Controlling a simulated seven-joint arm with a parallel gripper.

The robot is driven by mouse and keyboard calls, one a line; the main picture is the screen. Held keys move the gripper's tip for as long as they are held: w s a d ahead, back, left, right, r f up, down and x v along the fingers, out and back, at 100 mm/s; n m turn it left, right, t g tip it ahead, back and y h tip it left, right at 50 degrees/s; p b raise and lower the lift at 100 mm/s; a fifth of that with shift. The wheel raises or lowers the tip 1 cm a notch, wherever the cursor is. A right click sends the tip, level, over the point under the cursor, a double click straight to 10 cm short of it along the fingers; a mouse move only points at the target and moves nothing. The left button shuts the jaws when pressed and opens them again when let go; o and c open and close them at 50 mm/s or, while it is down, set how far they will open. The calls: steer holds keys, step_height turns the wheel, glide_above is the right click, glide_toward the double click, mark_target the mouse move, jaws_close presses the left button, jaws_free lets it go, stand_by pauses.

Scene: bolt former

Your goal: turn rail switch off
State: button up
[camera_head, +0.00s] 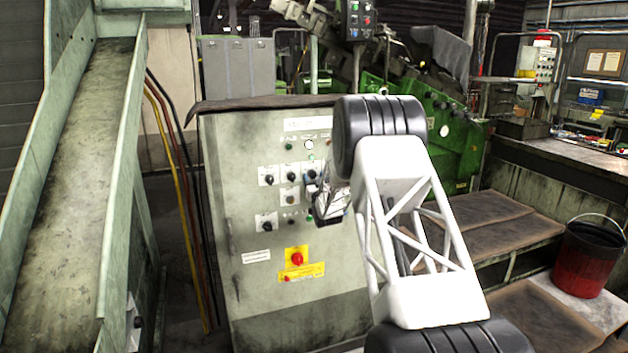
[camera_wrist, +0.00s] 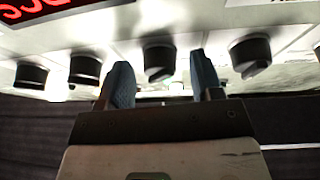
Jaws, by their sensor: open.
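A grey-green control cabinet (camera_head: 245,210) carries several black rotary knobs in the head view. I cannot read which knob is labelled as the rail switch. My gripper (camera_head: 314,192) is close to the right part of the cabinet's face, and my arm hides some controls there. In the wrist view, my gripper (camera_wrist: 160,62) is open, with two blue-grey fingers apart. A black knob (camera_wrist: 158,60) appears in the gap between the fingertips, with space on both sides. Whether the fingers reach around it is unclear.
Other black knobs flank it in the wrist view, one to the right (camera_wrist: 250,55) and two to the left (camera_wrist: 85,70). A red emergency button (camera_head: 297,259) sits lower on the cabinet. A sloped metal chute (camera_head: 65,180) stands left; a red bucket (camera_head: 585,258) stands right.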

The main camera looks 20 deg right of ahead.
steer(key=shift+c, duration=0.2)
steer(key=c, duration=0.9)
steer(key=shift+n+y, duration=0.4)
steer(key=shift+n, duration=0.2)
steer(key=n+y, duration=0.1)
steer(key=n, duration=0.1)
steer(key=n+y, duration=0.1)
steer(key=n, duration=0.2)
steer(key=shift+d+y, duration=0.2)
steer(key=shift+y, duration=0.2)
steer(key=n+y, duration=0.1)
steer(key=n, duration=0.2)
steer(key=n+g+y, duration=0.1)
steer(key=n, duration=0.2)
steer(key=shift+d+r+n+g+y, duration=0.15)
steer(key=shift+n+g+y, duration=0.15)
steer(key=shift+y, duration=0.1)
steer(key=n+g+y, duration=0.1)
steer(key=n, duration=0.1)
steer(key=n+y, duration=0.1)
steer(key=n, duration=0.2)
steer(key=shift+d+r+n+g, duration=0.1)
steer(key=shift+r+n+g, duration=0.05)
steer(key=shift+n+g, duration=0.2)
steer(key=n+g, duration=0.2)
steer(key=n, duration=0.3)
steer(key=shift+r, duration=0.1)
